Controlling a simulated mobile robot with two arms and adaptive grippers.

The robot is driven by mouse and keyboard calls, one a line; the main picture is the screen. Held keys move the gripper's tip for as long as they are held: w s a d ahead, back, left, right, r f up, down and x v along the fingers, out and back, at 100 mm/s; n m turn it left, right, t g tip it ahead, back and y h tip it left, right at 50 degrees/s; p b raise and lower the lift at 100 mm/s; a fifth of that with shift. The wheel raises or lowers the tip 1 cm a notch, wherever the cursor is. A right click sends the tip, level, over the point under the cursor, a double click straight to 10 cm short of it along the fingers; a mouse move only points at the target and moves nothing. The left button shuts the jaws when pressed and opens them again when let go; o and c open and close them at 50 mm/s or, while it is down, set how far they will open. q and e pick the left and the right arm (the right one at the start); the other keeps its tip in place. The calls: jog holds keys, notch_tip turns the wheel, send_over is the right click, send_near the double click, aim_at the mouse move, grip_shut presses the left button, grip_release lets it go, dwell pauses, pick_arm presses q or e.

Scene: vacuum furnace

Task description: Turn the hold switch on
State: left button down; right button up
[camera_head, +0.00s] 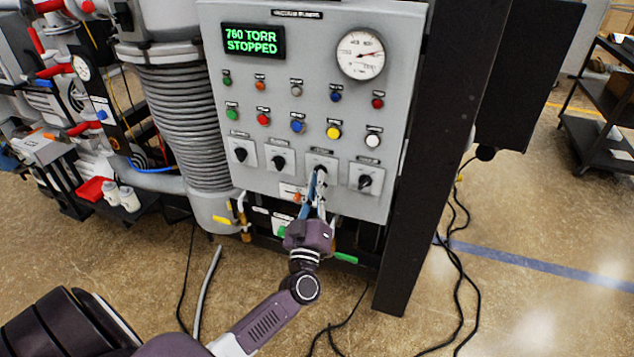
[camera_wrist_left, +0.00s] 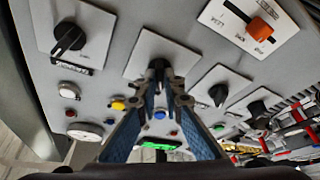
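A grey control panel (camera_head: 305,100) carries a row of black rotary switches on white plates along its lower part. Their labels are too small to read, so I cannot tell by name which is the hold switch. My left gripper (camera_head: 319,178) reaches up to the third switch from the left (camera_head: 321,167). In the left wrist view the fingers (camera_wrist_left: 164,91) stand apart at either side of that switch's black knob (camera_wrist_left: 158,70). I cannot tell if they touch it. The knob looks roughly upright and is partly hidden by the fingers. My right gripper is not in view.
Neighbouring switches (camera_head: 279,162) (camera_head: 364,181) sit close on both sides. Colored buttons (camera_head: 297,125), a gauge (camera_head: 361,55) and a display reading "760 TORR STOPPED" (camera_head: 253,41) are above. An orange switch (camera_wrist_left: 260,29) is below. Cables (camera_head: 455,260) lie on the floor.

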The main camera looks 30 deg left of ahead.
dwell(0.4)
pick_arm(q)
jog(key=shift+s+a+f+m+t+h+p, duration=0.15)
jog(key=shift+m+t+h+p, duration=0.25)
jog(key=shift+m+h, duration=1.75)
jog(key=shift+w+a+r+m+t+h+p, duration=0.1)
jog(key=shift+m+t+h+p, duration=0.3)
jog(key=shift+m, duration=3.2)
jog(key=shift+s+a+f+m+t+h+p, duration=0.15)
jog(key=shift+m+h+p, duration=0.35)
jog(key=shift+m+h, duration=1.75)
jog(key=shift+w+r+m+y, duration=0.1)
jog(key=shift+m+y, duration=0.3)
jog(key=shift+m, duration=0.5)
jog(key=c, duration=2.1)
grip_release()
